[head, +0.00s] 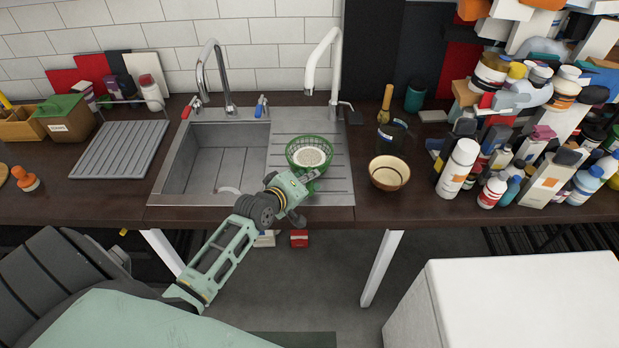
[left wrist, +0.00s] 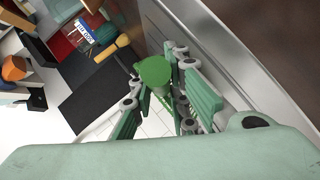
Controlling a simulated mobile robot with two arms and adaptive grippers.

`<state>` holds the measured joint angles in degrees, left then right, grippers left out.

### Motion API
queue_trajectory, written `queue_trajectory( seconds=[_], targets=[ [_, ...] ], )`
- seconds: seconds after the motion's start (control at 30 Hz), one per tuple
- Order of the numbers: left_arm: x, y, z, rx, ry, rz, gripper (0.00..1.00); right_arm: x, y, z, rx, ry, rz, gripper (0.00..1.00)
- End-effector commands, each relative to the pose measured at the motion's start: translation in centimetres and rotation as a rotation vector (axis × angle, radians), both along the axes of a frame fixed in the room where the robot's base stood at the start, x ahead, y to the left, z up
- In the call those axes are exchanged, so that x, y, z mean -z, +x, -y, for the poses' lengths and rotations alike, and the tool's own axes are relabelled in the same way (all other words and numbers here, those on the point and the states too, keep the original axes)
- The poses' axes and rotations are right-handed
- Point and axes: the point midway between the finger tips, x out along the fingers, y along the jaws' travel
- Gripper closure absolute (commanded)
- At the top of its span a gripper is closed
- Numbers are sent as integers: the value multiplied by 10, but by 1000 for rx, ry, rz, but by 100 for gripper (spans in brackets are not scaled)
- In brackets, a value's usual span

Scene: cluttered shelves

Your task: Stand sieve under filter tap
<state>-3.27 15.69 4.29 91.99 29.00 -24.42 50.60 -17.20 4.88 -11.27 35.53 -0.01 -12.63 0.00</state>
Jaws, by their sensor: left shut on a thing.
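A green sieve (head: 296,147) with a round basket and a pale middle is over the ribbed drainboard at the right of the sink. The white filter tap (head: 334,62) stands behind it, its spout above and slightly right of the basket. I cannot tell whether the sieve touches the drainboard. My left gripper (head: 304,180) is at its near side, shut on its handle. In the left wrist view a green part of the sieve (left wrist: 154,70) is between the fingers; the basket's rest is hidden there.
The steel sink basin (head: 215,150) with a chrome tap (head: 208,70) lies left of the sieve. A tan bowl (head: 389,173) and a dark glass jug (head: 397,135) stand to the right. Bottles crowd the counter's right end. A grey ribbed mat (head: 120,148) lies at left.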

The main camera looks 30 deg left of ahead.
Motion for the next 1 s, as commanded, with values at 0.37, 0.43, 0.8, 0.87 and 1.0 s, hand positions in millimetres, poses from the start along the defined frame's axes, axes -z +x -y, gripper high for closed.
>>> queue_trajectory(
  seconds=[0.37, 0.43, 0.8, 0.87, 1.0],
  targets=[
    [3, 0, 0, 0, 0, -1, 70, 2, 0, -12, -1, 14, 0, 60],
    [3, 0, 0, 0, 0, -1, 66, 2, 0, -12, -2, 14, 0, 60],
    [-1, -3, 0, 0, -1, -1, 66, 0, 0, -6, -4, 7, 0, 60],
    [-2, -8, 0, 0, -1, -2, 66, 1, 0, -5, -4, 6, 1, 60],
    [-11, -29, -1, 0, 0, -2, 66, 2, 0, -3, -1, 3, 1, 60]
  ],
)
